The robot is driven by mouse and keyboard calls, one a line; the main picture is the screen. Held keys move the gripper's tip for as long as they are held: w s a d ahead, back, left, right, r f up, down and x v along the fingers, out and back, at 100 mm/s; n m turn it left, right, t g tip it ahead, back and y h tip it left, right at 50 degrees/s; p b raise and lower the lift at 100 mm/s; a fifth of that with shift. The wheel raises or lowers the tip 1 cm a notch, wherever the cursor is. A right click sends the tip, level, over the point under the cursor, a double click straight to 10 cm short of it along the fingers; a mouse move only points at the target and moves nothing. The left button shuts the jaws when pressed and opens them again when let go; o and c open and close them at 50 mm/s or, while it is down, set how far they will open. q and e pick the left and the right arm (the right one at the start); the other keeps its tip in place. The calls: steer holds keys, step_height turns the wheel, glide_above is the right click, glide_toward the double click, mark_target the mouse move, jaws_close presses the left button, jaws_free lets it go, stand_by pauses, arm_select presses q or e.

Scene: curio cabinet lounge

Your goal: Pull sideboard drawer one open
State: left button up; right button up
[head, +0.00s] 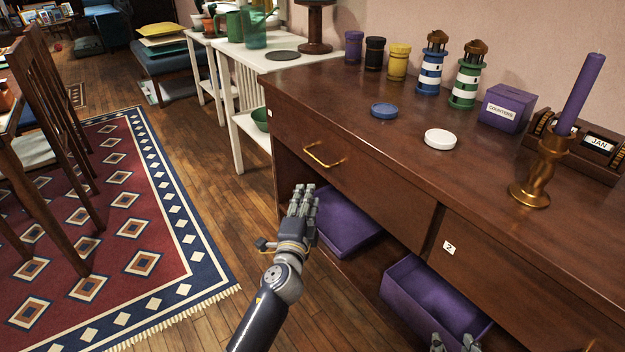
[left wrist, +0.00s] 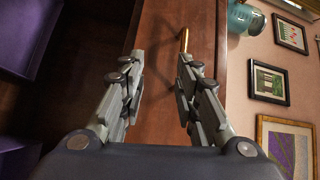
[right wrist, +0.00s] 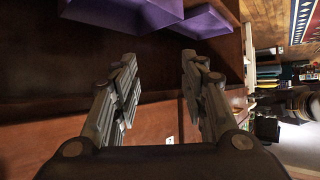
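Sideboard drawer one (head: 350,172) is the left drawer under the brown sideboard top (head: 335,90), and its front looks flush. Its curved brass handle (head: 323,156) faces the room. The handle also shows in the left wrist view (left wrist: 184,40), near the tip of the right-hand finger. My left gripper (head: 303,197) is open and empty, a little below and in front of the handle, apart from it. My right gripper (head: 455,345) shows only its tips at the bottom edge of the head view. In the right wrist view its fingers (right wrist: 158,65) are open and empty.
Drawer two (head: 530,290) is to the right. Purple bins (head: 432,300) sit in the open space below the drawers. A brass candlestick (head: 537,175), lighthouses (head: 467,75) and lids stand on top. Wooden floor (head: 215,215) is clear between rug and sideboard.

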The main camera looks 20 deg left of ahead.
arm_select(q)
steer(key=w+a+r+t+b, duration=0.1)
steer(key=w+r, duration=0.3)
steer(key=w, duration=0.7)
steer(key=shift+a+r+y+b, duration=0.2)
steer(key=shift+a+y+b, duration=0.15)
steer(key=shift+b, duration=0.35)
arm_select(e)
step_height(320, 180, up, 11)
steer(key=w+a+t+y, duration=0.1)
steer(key=w+a+t, duration=0.1)
steer(key=t, duration=0.4)
steer(key=shift+w+r+y, duration=0.2)
steer(key=shift+w+y, duration=0.1)
steer(key=shift+w, duration=0.15)
arm_select(q)
steer(key=shift+c, duration=0.2)
jaws_close()
